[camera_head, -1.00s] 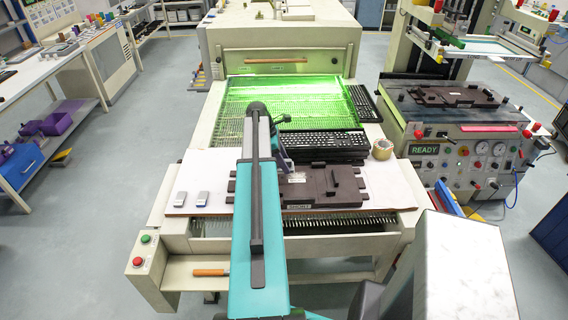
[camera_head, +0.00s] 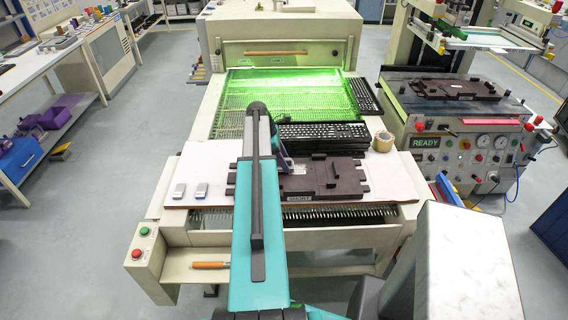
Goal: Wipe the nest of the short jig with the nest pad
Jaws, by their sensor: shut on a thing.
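The short jig (camera_head: 335,181) is a dark brown plate with raised blocks, lying flat on the white board at the front of the conveyor table. A label on its front edge reads SHORT. My gripper (camera_head: 286,166) is over the left part of the jig, its lower end at the jig's nest area. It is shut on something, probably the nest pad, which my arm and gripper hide. I cannot tell whether the pad touches the nest.
Two small grey-white blocks (camera_head: 190,190) lie on the board left of my arm. Black keyboards (camera_head: 325,136) lie just behind the jig, and a tape roll (camera_head: 383,141) stands to their right. The board (camera_head: 390,175) is clear right of the jig.

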